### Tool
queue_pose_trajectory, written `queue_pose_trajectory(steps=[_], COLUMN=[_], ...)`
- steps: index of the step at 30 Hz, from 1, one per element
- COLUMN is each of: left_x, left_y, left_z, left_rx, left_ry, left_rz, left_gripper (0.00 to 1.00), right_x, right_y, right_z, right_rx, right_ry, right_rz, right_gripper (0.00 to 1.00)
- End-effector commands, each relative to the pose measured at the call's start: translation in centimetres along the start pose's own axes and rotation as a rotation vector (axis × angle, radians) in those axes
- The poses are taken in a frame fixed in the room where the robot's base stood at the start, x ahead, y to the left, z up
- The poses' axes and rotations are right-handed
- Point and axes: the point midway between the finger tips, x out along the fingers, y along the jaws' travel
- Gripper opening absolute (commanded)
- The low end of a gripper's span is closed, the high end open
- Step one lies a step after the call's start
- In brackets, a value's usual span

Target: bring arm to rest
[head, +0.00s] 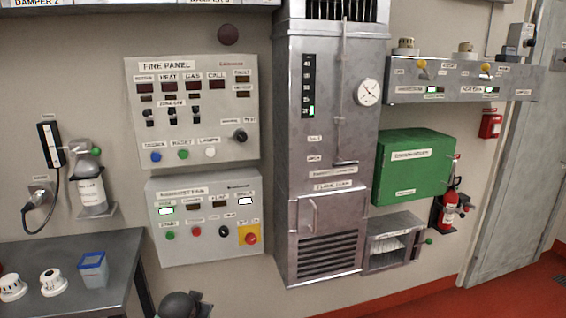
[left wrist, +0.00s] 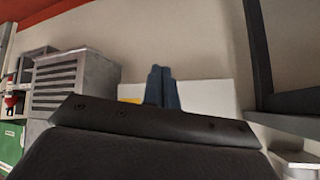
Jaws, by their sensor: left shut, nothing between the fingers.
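My left gripper (left wrist: 162,88) shows in the left wrist view as two dark blue-grey fingers pressed together, with nothing between them. Behind the fingers is the pale lower control panel (left wrist: 205,97), with a bit of its yellow patch beside them. I cannot tell how far the fingertips are from it. In the head view this panel (head: 204,253) hangs below the fire panel (head: 190,110). I cannot make out the left fingers in the head view. My right gripper is in neither view.
A dark table (head: 110,247) at the left holds white round detectors (head: 53,282) and a blue cup (head: 93,270). A grey metal cabinet (head: 325,150) stands out from the wall. A green box (head: 412,165) and a red extinguisher (head: 450,208) are at the right.

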Motion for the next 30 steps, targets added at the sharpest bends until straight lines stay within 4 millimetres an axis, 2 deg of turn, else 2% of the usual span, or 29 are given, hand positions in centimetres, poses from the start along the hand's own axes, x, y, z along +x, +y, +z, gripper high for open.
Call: queue_pose_trajectory(steps=[1, 3, 9, 12, 17, 21, 27, 30], left_x=[-1.9, -4.3, -10.3, -12.8, -16.0, -18.2, -20.1, -21.0], left_y=[1.7, 3.4, 7.6, 9.4, 12.0, 14.2, 17.1, 18.1], left_z=[2.5, 5.5, 12.9, 15.8, 19.9, 24.0, 31.0, 33.8], left_rx=[0.007, 0.014, 0.006, -0.005, -0.03, -0.055, -0.086, -0.097], left_ry=[-0.06, -0.135, -0.277, -0.308, -0.336, -0.387, -0.503, -0.551], left_rz=[0.009, 0.016, 0.047, 0.065, 0.102, 0.139, 0.186, 0.201], left_gripper=[0.0, 0.0, 0.0, 0.0, 0.0, 0.0, 0.0, 0.0], right_x=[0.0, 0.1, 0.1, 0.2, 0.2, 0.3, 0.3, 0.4], right_y=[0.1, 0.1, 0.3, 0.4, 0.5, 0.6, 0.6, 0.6], right_z=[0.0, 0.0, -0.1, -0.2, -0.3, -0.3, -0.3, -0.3], right_rx=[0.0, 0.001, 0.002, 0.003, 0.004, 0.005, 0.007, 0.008], right_ry=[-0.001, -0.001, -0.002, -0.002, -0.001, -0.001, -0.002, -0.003], right_rz=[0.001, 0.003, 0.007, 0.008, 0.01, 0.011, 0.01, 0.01], right_gripper=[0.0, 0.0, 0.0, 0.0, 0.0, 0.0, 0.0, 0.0])
